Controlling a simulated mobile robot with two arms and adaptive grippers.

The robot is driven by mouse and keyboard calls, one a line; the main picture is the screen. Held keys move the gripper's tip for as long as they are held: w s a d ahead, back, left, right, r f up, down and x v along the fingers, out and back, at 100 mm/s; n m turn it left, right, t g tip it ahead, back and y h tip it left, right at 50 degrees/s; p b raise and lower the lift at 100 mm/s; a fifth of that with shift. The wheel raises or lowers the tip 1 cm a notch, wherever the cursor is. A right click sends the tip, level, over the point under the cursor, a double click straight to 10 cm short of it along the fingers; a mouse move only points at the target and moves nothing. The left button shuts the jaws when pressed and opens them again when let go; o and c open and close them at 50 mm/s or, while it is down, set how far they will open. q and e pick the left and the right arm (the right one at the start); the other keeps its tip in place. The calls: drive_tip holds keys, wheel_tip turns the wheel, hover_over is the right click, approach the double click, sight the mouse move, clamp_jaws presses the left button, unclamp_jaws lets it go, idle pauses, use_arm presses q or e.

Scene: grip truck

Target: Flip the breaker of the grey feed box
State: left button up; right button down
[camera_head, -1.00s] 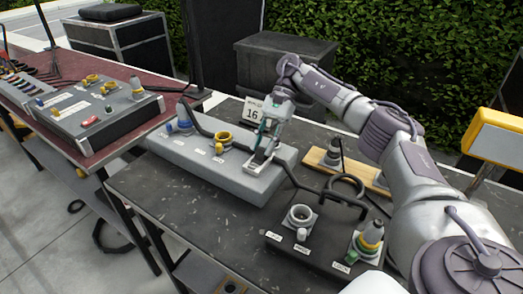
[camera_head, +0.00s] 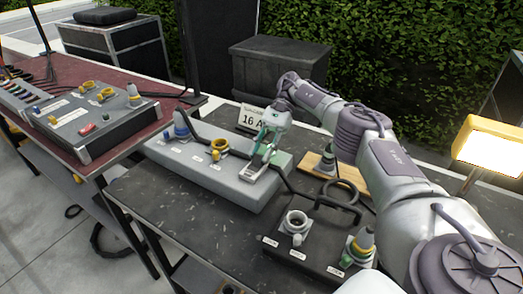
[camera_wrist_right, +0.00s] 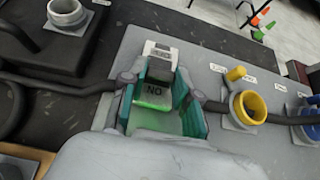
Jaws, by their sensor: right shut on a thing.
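The grey feed box (camera_head: 222,190) lies on the dark table in the head view, with a yellow socket (camera_head: 217,147) and a blue plug (camera_head: 181,125) on its top. My right gripper (camera_head: 259,164) is at the box's right end, over its breaker. In the right wrist view my right gripper (camera_wrist_right: 162,88) has its teal fingers on both sides of the breaker (camera_wrist_right: 158,56), shut on it. A label reading ON, upside down, and a green patch show between the fingers. The lever itself is mostly hidden. My left gripper is not in view.
A dark box (camera_head: 310,245) with a grey socket (camera_head: 296,222) and a plug stands at the front right. Black cables run across the table. A "16 A" sign (camera_head: 251,118) stands behind the feed box.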

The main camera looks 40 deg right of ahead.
drive_tip(key=c, duration=0.8)
unclamp_jaws()
drive_tip(key=shift+c, duration=0.2)
wheel_tip(320, 180, up, 10)
drive_tip(key=shift+r, duration=0.1)
